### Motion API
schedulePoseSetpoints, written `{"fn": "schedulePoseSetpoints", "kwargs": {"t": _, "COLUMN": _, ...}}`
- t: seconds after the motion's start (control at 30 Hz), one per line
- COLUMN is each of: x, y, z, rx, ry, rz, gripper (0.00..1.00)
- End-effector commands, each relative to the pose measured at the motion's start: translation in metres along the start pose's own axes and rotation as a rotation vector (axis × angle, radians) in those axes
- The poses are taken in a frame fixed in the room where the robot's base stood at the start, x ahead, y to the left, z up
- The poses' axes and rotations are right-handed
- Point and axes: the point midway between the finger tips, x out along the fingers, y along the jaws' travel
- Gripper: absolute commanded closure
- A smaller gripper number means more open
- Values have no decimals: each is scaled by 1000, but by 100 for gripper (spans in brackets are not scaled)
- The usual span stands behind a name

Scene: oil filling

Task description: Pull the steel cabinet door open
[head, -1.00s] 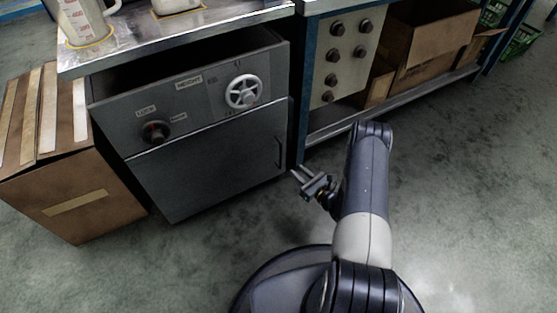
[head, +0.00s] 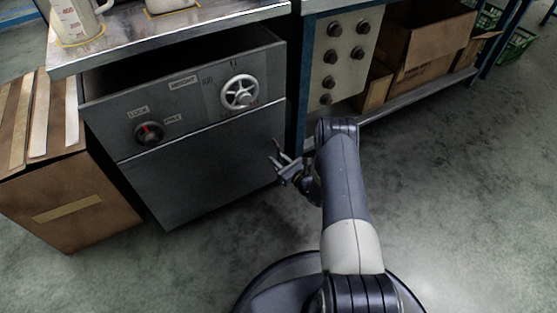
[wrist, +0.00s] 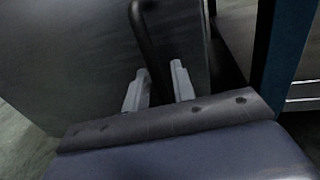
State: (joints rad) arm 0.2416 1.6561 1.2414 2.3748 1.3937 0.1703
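The grey steel cabinet door (head: 205,170) is the lower front of the cabinet under the bench and looks closed. It also fills the left of the wrist view (wrist: 75,65). Its dark upright bar handle (wrist: 148,40) runs down between my two fingers in the wrist view. In the head view the handle is hard to make out behind the fingers. My gripper (head: 280,157) is at the door's right edge. In the wrist view my gripper (wrist: 160,88) is open, with a finger on each side of the handle. Contact with the handle cannot be told.
Above the door are a dark knob (head: 149,132) with a red mark and a white handwheel (head: 240,92). A cardboard box (head: 75,205) stands close on the cabinet's left. A blue bench post (wrist: 282,55) is right of the door. Open floor (head: 450,200) lies to the right.

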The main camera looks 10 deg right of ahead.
Motion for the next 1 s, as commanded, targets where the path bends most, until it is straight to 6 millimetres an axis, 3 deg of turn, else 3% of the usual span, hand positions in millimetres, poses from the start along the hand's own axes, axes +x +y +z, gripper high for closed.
{"fn": "schedulePoseSetpoints", "kwargs": {"t": 0.07, "x": 0, "y": 0, "z": 0, "rx": 0, "ry": 0, "rz": 0, "gripper": 75}}
{"fn": "schedulePoseSetpoints", "kwargs": {"t": 0.37, "x": 0, "y": 0, "z": 0, "rx": 0, "ry": 0, "rz": 0, "gripper": 100}}
{"fn": "schedulePoseSetpoints", "kwargs": {"t": 0.83, "x": -1, "y": 0, "z": 0, "rx": 0, "ry": 1, "rz": 1, "gripper": 100}}
{"fn": "schedulePoseSetpoints", "kwargs": {"t": 1.0, "x": -13, "y": 2, "z": 0, "rx": 2, "ry": 3, "rz": 7, "gripper": 100}}
